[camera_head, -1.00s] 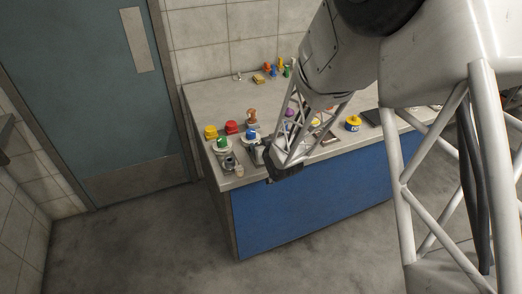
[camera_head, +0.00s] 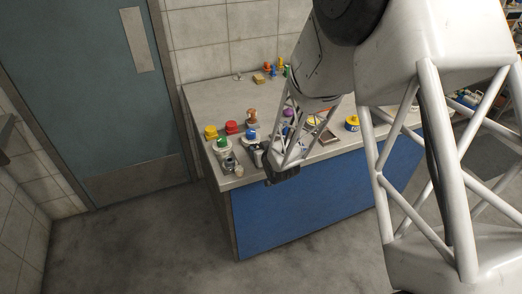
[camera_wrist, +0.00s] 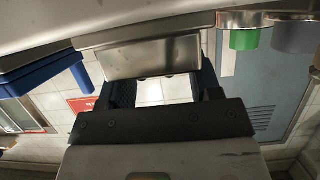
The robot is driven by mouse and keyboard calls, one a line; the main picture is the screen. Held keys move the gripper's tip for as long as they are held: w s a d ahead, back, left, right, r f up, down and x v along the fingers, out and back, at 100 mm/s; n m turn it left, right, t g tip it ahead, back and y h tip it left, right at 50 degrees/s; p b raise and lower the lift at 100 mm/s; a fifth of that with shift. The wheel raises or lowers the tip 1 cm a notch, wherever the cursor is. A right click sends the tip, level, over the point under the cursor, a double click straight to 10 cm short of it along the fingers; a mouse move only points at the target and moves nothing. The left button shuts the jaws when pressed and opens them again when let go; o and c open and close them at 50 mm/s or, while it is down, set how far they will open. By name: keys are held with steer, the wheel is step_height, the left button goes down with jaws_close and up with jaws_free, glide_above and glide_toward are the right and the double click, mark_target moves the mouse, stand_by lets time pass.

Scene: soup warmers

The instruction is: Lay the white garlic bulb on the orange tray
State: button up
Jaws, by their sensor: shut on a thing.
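My gripper (camera_head: 283,175) is at the counter's front edge, right of the green-topped and blue-topped metal warmers. In the wrist view, its dark fingers (camera_wrist: 165,88) are spread apart, with a grey metal block (camera_wrist: 150,57) across their ends; they appear shut on it. White tiles show through the gap between the fingers. I cannot make out the white garlic bulb for certain in either view. A small reddish-brown framed tray (camera_head: 328,137) lies on the counter, right of my gripper; I cannot tell whether it is the orange tray.
The green-topped warmer (camera_head: 222,144) and blue-topped warmer (camera_head: 251,135) stand at the counter's left front. Yellow (camera_head: 211,132) and red (camera_head: 232,127) pots are behind them. A yellow tin (camera_head: 352,123) stands to the right. The counter's back middle (camera_head: 225,96) is clear.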

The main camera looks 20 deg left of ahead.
steer(key=shift+f, duration=0.2)
steer(key=o, duration=1)
steer(key=v, duration=0.7)
steer(key=shift+s+d, duration=0.25)
steer(key=shift+d, duration=0.05)
steer(key=shift+r, duration=0.15)
stand_by(0.8)
